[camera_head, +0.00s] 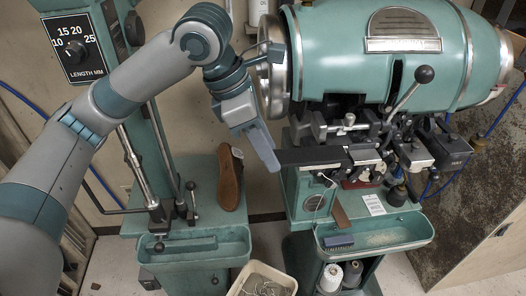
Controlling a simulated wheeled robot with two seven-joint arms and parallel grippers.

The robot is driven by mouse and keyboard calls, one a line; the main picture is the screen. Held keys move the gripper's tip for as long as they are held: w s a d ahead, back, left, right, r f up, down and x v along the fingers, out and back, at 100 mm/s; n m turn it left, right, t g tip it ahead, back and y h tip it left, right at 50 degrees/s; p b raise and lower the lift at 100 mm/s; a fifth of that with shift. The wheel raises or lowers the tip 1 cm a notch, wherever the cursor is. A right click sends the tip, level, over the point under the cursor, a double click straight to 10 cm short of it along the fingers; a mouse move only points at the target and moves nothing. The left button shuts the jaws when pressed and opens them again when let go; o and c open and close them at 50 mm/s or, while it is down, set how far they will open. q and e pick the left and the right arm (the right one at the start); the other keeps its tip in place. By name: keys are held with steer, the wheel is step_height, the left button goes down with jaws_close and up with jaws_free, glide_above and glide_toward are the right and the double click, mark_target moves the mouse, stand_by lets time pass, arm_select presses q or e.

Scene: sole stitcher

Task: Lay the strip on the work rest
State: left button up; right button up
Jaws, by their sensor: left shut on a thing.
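My left gripper (272,160) is at the left side of the green stitching machine (365,50), shut on the left end of a dark flat strip (312,156). The strip points right, roughly level, toward the metal work parts under the machine's drum. Its right end is at or over a dark flat plate (362,154), which looks like the work rest. I cannot tell whether the strip touches it. My right gripper is not in view.
A lever with a black knob (424,74) and clamps crowd the work area. A brown sole (230,178) stands on the green machine at left. A green tray (385,236) with a brush (338,241) lies below. A bin (262,280) stands on the floor.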

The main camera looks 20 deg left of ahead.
mark_target(282, 155)
arm_select(q)
steer(key=shift+w+d+f, duration=0.45)
steer(key=shift+d, duration=0.25)
steer(key=shift+w+d+f, duration=0.4)
steer(key=shift+d, duration=0.25)
steer(key=o, duration=0.9)
steer(key=shift+s+a, duration=0.1)
steer(key=shift+a, duration=0.1)
steer(key=shift+s+a+p, duration=0.25)
steer(key=shift+s+a, duration=0.1)
steer(key=shift+a, duration=0.5)
steer(key=shift+s+a+p, duration=0.2)
steer(key=shift+s+a, duration=0.1)
steer(key=shift+a, duration=0.5)
steer(key=o, duration=0.6)
steer(key=shift+c, duration=0.2)
